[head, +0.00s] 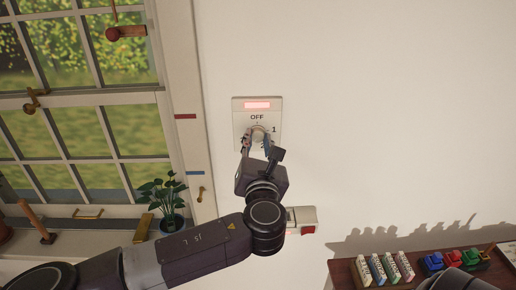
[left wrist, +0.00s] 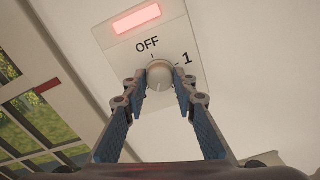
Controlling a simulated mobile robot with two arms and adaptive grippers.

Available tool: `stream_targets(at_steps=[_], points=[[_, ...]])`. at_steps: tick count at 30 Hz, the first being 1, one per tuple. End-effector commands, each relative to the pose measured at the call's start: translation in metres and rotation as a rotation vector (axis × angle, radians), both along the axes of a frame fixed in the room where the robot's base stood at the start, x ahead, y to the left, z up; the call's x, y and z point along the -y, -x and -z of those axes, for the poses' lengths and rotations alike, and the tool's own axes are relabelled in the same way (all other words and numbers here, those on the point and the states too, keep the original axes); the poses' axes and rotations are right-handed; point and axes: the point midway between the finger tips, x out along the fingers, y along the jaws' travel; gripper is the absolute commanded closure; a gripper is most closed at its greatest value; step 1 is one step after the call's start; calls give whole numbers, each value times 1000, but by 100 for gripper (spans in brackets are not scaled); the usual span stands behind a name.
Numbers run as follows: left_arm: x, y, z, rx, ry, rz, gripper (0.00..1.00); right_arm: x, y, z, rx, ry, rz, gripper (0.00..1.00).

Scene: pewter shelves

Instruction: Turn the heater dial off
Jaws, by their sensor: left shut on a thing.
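The heater dial is a pale round knob (head: 258,131) on a white wall plate (head: 272,115), marked OFF above and 1 at the right. A lit pinkish-red strip (head: 257,105) is at the plate's top. My left gripper (head: 257,141) is shut on the knob from below, a finger on each side. In the left wrist view, the knob (left wrist: 160,73) sits between the fingertips of the left gripper (left wrist: 162,84). I cannot tell surely which mark the knob points at; its lower part is partly hidden in the head view. My right gripper is not in view.
A white box with a red switch (head: 307,230) is on the wall below right of the dial. A window (head: 85,98) and a potted plant (head: 165,200) are at the left. A wooden shelf (head: 345,275) with several small items is at lower right.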

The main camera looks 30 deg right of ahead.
Motion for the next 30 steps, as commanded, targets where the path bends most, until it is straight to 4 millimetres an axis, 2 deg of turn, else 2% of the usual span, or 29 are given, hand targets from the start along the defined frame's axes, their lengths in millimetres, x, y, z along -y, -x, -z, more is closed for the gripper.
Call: stream_targets(at_steps=[1, 9, 25, 26, 30], points=[[0, 0, 4, -17, 25, -1, 99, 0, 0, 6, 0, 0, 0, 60], [0, 0, 2, -72, 115, 0, 99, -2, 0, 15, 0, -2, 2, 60], [0, 0, 0, -86, 141, 0, 99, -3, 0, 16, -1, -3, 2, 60], [0, 0, 0, -86, 141, 0, 73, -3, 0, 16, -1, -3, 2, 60], [0, 0, 0, -86, 141, 0, 58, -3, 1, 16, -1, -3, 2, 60]])
